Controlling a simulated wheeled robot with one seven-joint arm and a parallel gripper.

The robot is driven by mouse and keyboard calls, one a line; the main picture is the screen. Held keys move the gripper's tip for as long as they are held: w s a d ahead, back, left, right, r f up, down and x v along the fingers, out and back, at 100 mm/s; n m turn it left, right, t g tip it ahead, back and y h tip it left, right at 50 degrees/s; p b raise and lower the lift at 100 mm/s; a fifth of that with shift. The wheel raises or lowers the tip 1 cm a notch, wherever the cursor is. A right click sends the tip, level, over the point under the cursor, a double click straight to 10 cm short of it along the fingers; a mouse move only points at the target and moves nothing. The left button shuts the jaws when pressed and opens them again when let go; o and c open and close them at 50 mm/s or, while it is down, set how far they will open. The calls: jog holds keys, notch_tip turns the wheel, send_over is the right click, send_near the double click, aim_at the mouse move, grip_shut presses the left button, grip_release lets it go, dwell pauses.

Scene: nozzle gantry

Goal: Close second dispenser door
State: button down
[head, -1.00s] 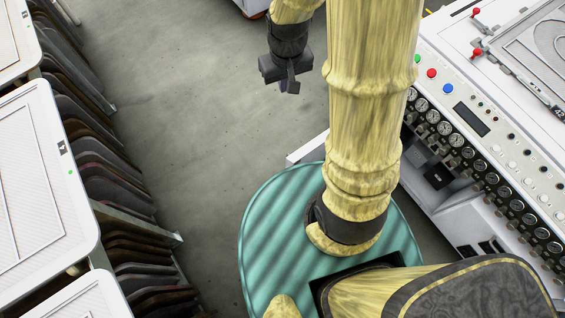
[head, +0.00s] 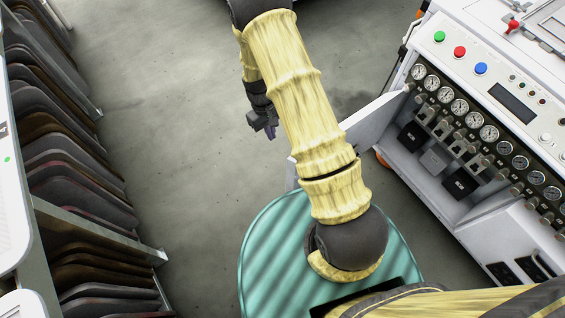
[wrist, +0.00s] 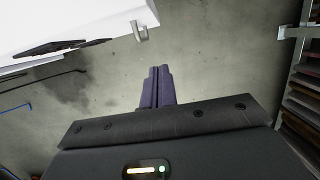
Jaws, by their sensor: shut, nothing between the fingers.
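The white machine (head: 505,100) stands at the right in the head view, with an open bay below its gauges. A white door panel (head: 372,122) stands swung out from the bay's left side, partly hidden behind my arm. A second white panel (head: 480,212) projects at the bay's right side. I cannot tell for certain which one is the second dispenser door. My gripper (head: 270,131) is shut and empty over the floor, left of and apart from the left panel. In the wrist view, its closed fingers (wrist: 158,88) point at bare floor, with a white body (wrist: 70,25) at upper left.
Inside the bay are black and grey dispenser boxes (head: 460,184). A rack of dark stacked boards (head: 75,160) runs along the left, with a metal bar end sticking into the aisle. The rack also shows in the wrist view (wrist: 305,100). The grey floor between is clear.

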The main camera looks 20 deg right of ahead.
jog(key=shift+r, duration=0.1)
jog(key=s+d+f+b, duration=0.2)
jog(key=s+f, duration=0.4)
jog(key=f, duration=0.3)
jog(key=shift+f+b, duration=0.35)
jog(key=shift+s+d, duration=0.1)
jog(key=shift+d, duration=0.05)
dwell(0.3)
